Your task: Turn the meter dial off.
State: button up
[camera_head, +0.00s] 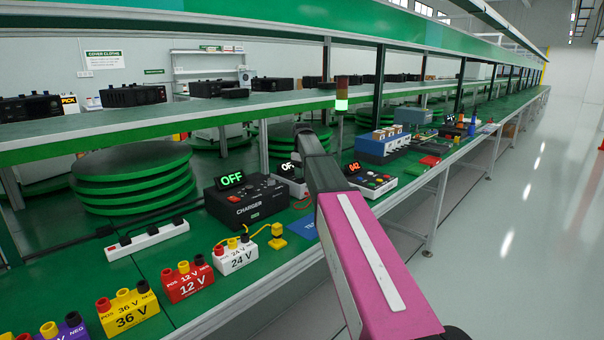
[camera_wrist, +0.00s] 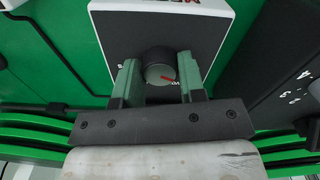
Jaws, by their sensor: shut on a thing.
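The meter (camera_wrist: 215,25) is a white-edged box with a dark face, and part of its printed name shows upside down in the wrist view. Its dark round dial (camera_wrist: 158,62) has a red pointer mark, slanted toward the right in that view. My gripper (camera_wrist: 160,76) is shut on the dial, one green-grey finger at each side. In the head view the meter (camera_head: 291,187) stands beside the charger, partly behind my arm. The visible part of its display (camera_head: 287,167) reads "OF"; the rest is hidden. My gripper is hidden there.
The black charger (camera_head: 246,203), its display reading "OFF", stands left of the meter. Voltage blocks (camera_head: 188,284) and a white power strip (camera_head: 147,241) line the green bench. A white unit with a red display (camera_head: 370,182) is to the right.

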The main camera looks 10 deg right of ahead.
jog(key=shift+n, duration=0.8)
jog(key=o, duration=0.9)
jog(key=shift+o, duration=0.2)
notch_tip(320, 180, up, 11)
jog(key=shift+f, duration=0.1)
